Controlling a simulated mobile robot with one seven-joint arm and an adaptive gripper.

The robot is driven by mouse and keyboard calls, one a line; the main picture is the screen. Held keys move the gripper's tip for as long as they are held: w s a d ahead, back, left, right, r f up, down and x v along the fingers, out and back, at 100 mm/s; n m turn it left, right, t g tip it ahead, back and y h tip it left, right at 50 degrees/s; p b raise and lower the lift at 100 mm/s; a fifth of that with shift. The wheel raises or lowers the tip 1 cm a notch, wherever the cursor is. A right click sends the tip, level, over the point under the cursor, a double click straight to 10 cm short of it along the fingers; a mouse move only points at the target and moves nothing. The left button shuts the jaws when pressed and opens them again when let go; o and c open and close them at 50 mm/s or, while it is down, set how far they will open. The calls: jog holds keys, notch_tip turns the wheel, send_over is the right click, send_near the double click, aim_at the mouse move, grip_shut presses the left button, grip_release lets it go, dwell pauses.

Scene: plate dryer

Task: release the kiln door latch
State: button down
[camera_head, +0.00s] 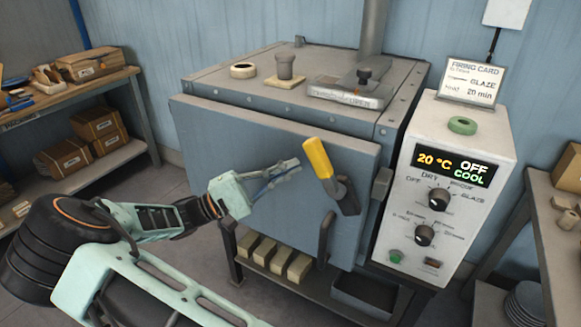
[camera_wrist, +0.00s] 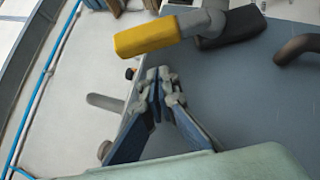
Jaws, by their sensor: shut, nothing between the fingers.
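The kiln door (camera_head: 270,150) is the grey front panel of the kiln and looks closed. Its latch (camera_head: 318,158) has a yellow grip tilted up and to the left, with a dark pivot (camera_head: 345,195) at its lower right. In the wrist view the yellow latch grip (camera_wrist: 147,36) shows at the top, apart from the fingers. My gripper (camera_head: 290,166) is shut and empty in front of the door, just left of the yellow grip. Its fingertips also show in the wrist view (camera_wrist: 158,76). I cannot tell the exact gap between fingertips and grip in depth.
A dark door handle (camera_head: 326,238) stands out below the latch. The control box (camera_head: 450,170) at right reads 20 °C, OFF, COOL. Small items and a tray (camera_head: 352,95) sit on the kiln top. Shelves with boxes (camera_head: 100,130) stand at left.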

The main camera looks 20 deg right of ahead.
jog(key=v, duration=1)
jog(key=shift+w+a+f+b, duration=0.2)
jog(key=shift+f+b, duration=0.2)
jog(key=shift+r, duration=0.1)
